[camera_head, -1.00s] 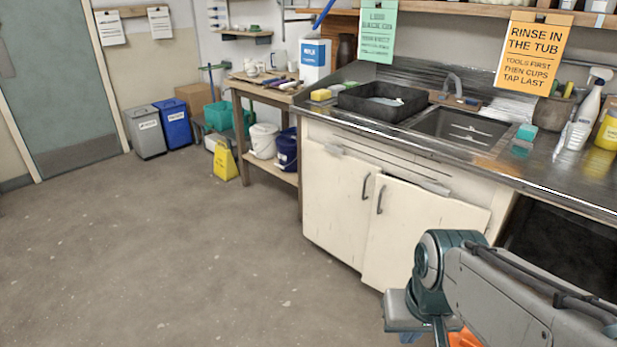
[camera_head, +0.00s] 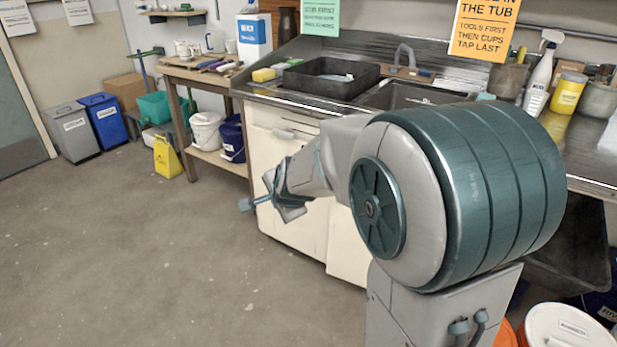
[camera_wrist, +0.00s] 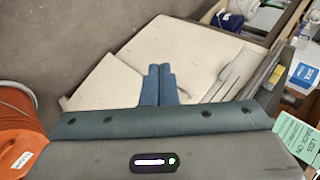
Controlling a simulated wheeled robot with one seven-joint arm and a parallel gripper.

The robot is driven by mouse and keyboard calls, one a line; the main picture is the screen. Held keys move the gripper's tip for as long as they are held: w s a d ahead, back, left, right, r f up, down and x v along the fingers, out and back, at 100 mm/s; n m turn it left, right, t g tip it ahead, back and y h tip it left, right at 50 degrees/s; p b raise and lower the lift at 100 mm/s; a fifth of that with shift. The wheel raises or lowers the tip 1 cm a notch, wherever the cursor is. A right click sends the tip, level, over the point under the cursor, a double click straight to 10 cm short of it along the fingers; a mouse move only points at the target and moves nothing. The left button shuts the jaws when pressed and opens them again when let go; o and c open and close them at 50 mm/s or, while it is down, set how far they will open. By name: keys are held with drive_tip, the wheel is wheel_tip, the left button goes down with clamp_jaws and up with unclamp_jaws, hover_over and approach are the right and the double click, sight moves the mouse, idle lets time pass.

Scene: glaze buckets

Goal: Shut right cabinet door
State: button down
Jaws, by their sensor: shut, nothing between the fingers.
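The cream left cabinet door (camera_head: 300,225) is under the sink counter, partly behind my arm. A strip of the cream right cabinet door (camera_head: 345,245) shows beside it; its bottom edge sits slightly lower and farther out, so it looks a little ajar. My arm hides its handle and most of its face. My gripper (camera_head: 247,204) is shut and empty, in front of the left door side. In the wrist view, the closed fingers (camera_wrist: 159,70) overlap the right door panel (camera_wrist: 108,85) and the left door panel (camera_wrist: 195,48). I cannot tell whether they touch.
The sink counter (camera_head: 330,103) runs above the doors. A wooden table (camera_head: 205,77) with white (camera_head: 206,132) and blue (camera_head: 232,140) buckets stands left. An orange bucket (camera_wrist: 15,120) is at the wrist view's left.

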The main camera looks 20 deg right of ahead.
drive_tip(key=w+d+f+m+t+h+b, duration=0.2)
drive_tip(key=w+d+f+m, duration=0.15)
drive_tip(key=w+m, duration=0.4)
drive_tip(key=w+d+f+m+t+h+b, duration=0.2)
drive_tip(key=w+d+f+m, duration=0.1)
drive_tip(key=w+f+m, duration=0.4)
drive_tip(key=w+d+f+m+h+b, duration=0.5)
drive_tip(key=d+f+m+h, duration=0.5)
drive_tip(key=m, duration=0.6)
drive_tip(key=x, duration=1.3)
drive_tip(key=shift+w+a+r+b, duration=0.15)
drive_tip(key=shift+w+b, duration=0.15)
drive_tip(key=shift+w, duration=0.25)
drive_tip(key=shift+w+b, duration=0.1)
drive_tip(key=shift+b, duration=0.2)
